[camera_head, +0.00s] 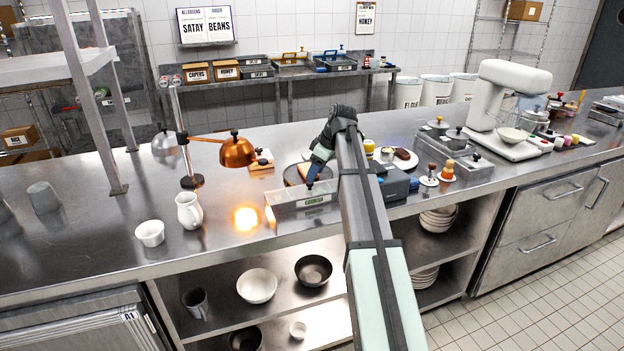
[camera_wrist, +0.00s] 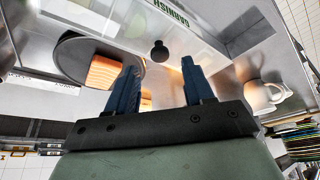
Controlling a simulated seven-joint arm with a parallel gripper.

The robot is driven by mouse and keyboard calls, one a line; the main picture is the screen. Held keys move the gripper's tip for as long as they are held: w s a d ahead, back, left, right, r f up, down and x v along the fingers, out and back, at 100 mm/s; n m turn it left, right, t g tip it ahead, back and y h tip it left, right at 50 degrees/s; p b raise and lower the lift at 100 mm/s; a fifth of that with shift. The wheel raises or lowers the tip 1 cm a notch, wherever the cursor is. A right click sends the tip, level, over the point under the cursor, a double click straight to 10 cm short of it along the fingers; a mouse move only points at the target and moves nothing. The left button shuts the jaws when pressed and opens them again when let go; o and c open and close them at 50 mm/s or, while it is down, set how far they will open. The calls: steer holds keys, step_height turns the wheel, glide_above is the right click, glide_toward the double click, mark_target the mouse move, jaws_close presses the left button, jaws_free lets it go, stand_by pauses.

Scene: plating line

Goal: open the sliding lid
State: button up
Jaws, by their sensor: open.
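The garnish box (camera_head: 300,203), a long clear container with a GARNISH label, stands near the front edge of the counter. In the wrist view, its label (camera_wrist: 172,12) appears upside down, and a dark round knob (camera_wrist: 158,50) shows beside it, apparently on the sliding lid. I cannot make out the lid's edges or how far it is open. My gripper (camera_head: 309,185) is over the box, pointing down. In the wrist view, my gripper (camera_wrist: 160,68) has its two blue fingers apart with the knob seen between and beyond their tips. Contact cannot be told.
A round plate with orange-brown food (camera_wrist: 104,72) lies beside the box. A copper heat lamp (camera_head: 238,152) and a white jug (camera_head: 189,210) stand to the left. A blue-grey device (camera_head: 396,184) is close on the right. Counter between jug and box is clear.

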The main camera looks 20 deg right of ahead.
mark_target(310, 186)
steer(key=shift+x, duration=1.9)
steer(key=shift+c, duration=0.5)
jaws_close()
